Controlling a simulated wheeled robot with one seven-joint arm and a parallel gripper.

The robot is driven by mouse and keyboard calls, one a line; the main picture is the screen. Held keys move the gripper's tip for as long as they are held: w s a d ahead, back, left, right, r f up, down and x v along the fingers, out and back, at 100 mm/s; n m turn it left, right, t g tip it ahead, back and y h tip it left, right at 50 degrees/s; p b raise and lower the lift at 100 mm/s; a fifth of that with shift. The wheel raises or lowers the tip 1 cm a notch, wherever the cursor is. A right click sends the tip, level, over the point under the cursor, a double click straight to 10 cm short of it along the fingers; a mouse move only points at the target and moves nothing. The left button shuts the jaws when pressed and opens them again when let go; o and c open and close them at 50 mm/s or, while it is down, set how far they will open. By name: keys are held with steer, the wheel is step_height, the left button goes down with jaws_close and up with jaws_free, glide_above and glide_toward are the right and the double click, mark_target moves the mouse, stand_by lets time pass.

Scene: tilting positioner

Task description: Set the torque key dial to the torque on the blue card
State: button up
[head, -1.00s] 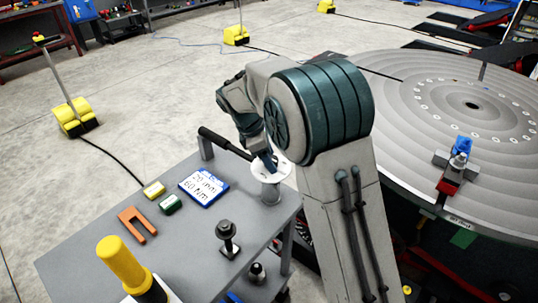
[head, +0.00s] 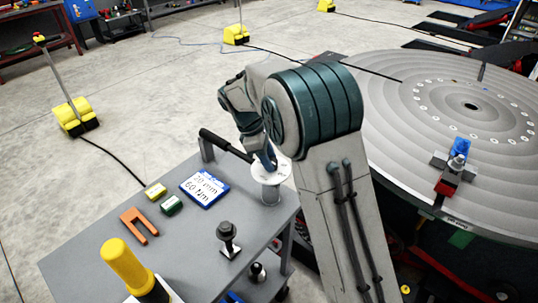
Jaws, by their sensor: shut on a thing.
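The blue card (head: 204,188) lies on the grey cart top and reads 20 mm and 60 Nm. The torque key has a black handle (head: 222,143) slanting over the cart's far edge and a round white dial (head: 268,169) on a grey post. My gripper (head: 270,168) is at the dial, pointing down onto it, shut on the dial as far as I can see. My arm hides part of the fingers and of the dial's right side. The dial's marks are too small to read.
A large round positioner table (head: 400,130) stands at right.

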steer(key=m+p, duration=0.1)
steer(key=m, duration=0.1)
steer(key=m+g, duration=0.1)
steer(key=m, duration=0.1)
steer(key=shift+w+r+m+g+y+p, duration=0.2)
steer(key=shift+m+g+y+p, duration=0.1)
steer(key=shift+y+p, duration=0.1)
steer(key=shift+f+m+g+y+p, duration=0.1)
steer(key=shift+m+g+y+p, duration=0.2)
steer(key=shift+m, duration=0.8)
steer(key=shift+f+m+g+y+p, duration=0.15)
steer(key=shift+m+g, duration=0.25)
steer(key=shift+m, duration=0.7)
steer(key=shift+d+r, duration=0.1)
steer(key=o, duration=1)
steer(key=shift+w+r, duration=0.1)
steer(key=v, duration=1.3)
steer(key=shift+r+b, duration=0.3)
steer(key=shift+b, duration=0.15)
steer(key=shift+w, duration=0.1)
